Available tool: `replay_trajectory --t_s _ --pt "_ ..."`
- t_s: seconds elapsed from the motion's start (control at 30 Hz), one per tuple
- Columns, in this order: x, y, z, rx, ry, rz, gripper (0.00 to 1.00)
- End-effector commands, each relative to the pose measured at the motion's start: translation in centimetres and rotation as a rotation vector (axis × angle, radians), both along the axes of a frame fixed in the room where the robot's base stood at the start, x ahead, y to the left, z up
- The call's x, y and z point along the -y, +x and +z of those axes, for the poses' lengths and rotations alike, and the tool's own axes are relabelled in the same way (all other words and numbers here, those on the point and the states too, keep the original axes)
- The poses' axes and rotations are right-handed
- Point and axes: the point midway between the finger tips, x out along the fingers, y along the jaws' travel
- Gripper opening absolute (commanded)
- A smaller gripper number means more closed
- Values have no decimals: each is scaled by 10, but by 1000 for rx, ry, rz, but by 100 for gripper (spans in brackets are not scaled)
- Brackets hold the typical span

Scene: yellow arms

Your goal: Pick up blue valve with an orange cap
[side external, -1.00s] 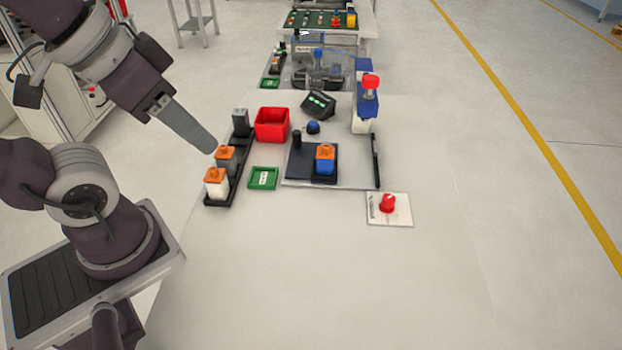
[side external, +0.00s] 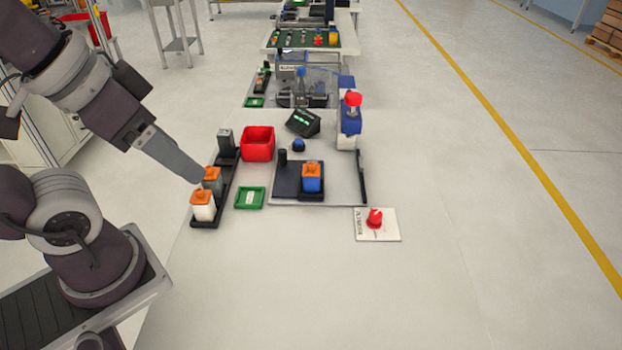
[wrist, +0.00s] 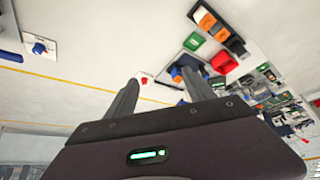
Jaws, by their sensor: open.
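The blue valve with an orange cap (side external: 312,178) stands upright on a dark plate (side external: 287,182) on the table. In the wrist view, a small blue shape near the right fingertip may be this valve, partly hidden. My gripper (side external: 197,178) is left of it in the side view, its finger end close to a grey valve with an orange cap (side external: 212,181). I cannot tell whether they touch. In the wrist view my gripper (wrist: 160,77) has its two fingers spread wide, with nothing held between them.
A white valve with an orange cap (side external: 203,206) shares a black rack with the grey one. A green tray (side external: 249,198), red bin (side external: 258,142), red knob on a white plate (side external: 376,219) and blue post with red top (side external: 351,115) surround the plate. The front table is clear.

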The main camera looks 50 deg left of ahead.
Motion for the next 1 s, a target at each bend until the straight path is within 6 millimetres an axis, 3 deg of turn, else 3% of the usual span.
replay_trajectory --t_s 0.17,0.27,0.37,0.47,0.6,0.7,0.83,1.0 --pt "0 1 0 -1 3 -4 62" --pt "-3 18 6 -36 80 -111 62" --pt "-9 65 12 -127 253 -410 62" --pt "-18 128 1 -233 418 -825 62" --pt "-32 211 -46 -326 542 -1430 62" --pt "-42 256 -93 -326 569 -1813 62" --pt "-51 287 -144 -277 573 -2148 62" --pt "-55 297 -172 -239 574 -2296 62"
